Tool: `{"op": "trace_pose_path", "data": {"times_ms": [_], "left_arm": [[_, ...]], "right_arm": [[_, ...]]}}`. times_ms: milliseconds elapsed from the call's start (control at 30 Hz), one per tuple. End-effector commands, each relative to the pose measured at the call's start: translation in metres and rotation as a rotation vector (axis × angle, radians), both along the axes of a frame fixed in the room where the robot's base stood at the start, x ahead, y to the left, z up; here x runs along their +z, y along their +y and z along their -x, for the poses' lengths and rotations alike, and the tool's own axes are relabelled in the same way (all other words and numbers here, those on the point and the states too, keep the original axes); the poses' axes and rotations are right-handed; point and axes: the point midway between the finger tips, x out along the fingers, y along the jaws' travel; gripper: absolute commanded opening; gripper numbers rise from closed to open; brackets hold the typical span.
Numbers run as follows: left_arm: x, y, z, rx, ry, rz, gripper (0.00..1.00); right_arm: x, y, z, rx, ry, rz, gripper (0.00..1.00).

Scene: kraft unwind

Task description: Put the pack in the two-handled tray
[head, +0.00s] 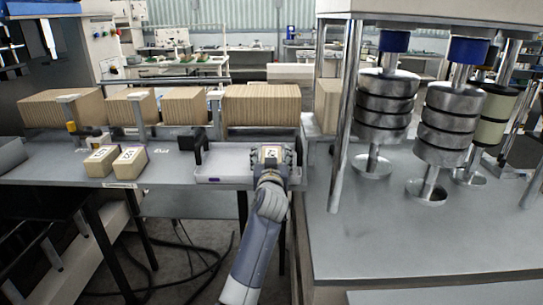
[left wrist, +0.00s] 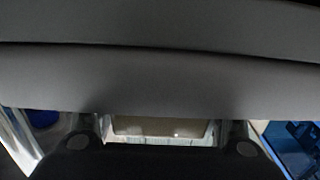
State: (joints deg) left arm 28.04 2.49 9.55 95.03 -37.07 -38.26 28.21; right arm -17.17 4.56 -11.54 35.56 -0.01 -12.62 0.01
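Two small tan packs (head: 101,161) (head: 131,162) with pale labels lie side by side on the grey table, left of the tray. The left wrist view is dark; a beige surface (left wrist: 160,127) shows between the gripper's knuckles. I cannot tell what it is, or whether the fingers hold anything. My right gripper is out of view.
Several stacks of brown board (head: 260,105) stand along the back of the table. A machine with metal columns and stacked discs (head: 386,100) rises on the right. Bare tabletop (head: 170,169) lies between the packs and the tray. Cables lie on the floor below.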

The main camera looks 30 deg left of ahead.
Motion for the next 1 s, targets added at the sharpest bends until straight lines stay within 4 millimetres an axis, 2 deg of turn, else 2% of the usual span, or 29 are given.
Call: {"op": "trace_pose_path", "data": {"times_ms": [367,467,1000], "left_arm": [[0.004,0.000,0.000,0.000,-0.001,-0.001,0.70],[0.001,-0.004,0.006,-0.001,-0.001,0.000,0.70],[0.001,-0.054,0.087,-0.001,-0.001,0.002,0.70]], "right_arm": [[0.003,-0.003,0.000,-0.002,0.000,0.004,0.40],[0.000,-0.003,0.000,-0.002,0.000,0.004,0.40],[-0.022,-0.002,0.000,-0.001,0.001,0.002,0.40]]}}
